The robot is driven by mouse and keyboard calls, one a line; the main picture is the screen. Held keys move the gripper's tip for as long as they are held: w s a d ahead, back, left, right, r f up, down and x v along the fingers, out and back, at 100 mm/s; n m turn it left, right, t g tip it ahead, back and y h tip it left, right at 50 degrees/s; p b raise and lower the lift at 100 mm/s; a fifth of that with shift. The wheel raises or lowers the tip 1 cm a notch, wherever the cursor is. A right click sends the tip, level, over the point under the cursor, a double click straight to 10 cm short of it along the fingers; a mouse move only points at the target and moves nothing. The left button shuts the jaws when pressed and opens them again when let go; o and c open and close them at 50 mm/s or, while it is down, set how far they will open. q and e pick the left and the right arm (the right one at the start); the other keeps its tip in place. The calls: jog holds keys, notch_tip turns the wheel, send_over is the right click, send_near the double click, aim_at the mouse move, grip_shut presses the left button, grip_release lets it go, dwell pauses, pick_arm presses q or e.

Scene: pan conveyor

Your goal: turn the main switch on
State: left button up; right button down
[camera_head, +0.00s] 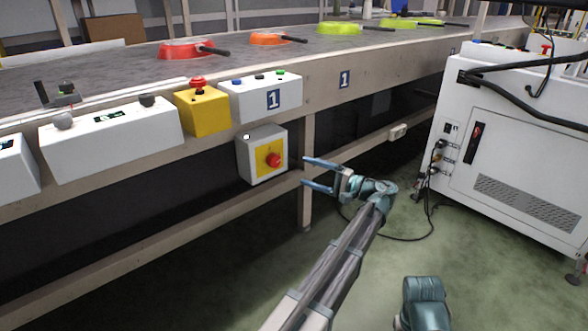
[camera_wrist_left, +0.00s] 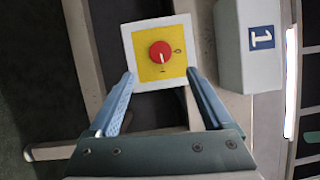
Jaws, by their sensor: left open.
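The main switch is a round red knob (camera_head: 273,160) on a yellow plate, on the front of a light grey box (camera_head: 255,137) below the conveyor's edge. In the left wrist view the knob (camera_wrist_left: 160,51) sits upper middle, with small marks on the plate at its right and below it. A short pale line shows on the knob's lower part; its exact setting is hard to read. My left gripper (camera_head: 304,171) is open and empty, pointing at the box from the right, apart from the knob. In its wrist view the fingers (camera_wrist_left: 160,75) flank the knob's line.
A yellow box with a red button (camera_head: 204,113) and a white control box (camera_head: 260,98) marked 1 sit above the switch. A table leg (camera_head: 305,205) stands close by my left gripper. Coloured pans (camera_head: 186,50) lie on the conveyor. A white cabinet (camera_head: 500,150) stands at right.

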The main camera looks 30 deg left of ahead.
pick_arm(q)
jog(key=d, duration=0.3)
jog(key=shift+d+f, duration=0.1)
dwell(0.4)
jog(key=s+d+f+m+h+p, duration=0.1)
jog(key=s+d+m+h+p, duration=0.1)
jog(key=s+d+h+p, duration=1)
jog(key=s+d+f+m+h+p, duration=0.15)
jog(key=s+d+h+p, duration=0.35)
jog(key=s+d+p, duration=0.75)
jog(key=s+a+r+p, duration=0.1)
jog(key=r+p, duration=1.5)
jog(key=r, duration=0.2)
jog(key=s+a+r+p, duration=0.1)
jog(key=s+r+p, duration=0.1)
jog(key=r+p, duration=1.5)
notch_tip(320, 180, up, 2)
jog(key=shift+r, duration=0.1)
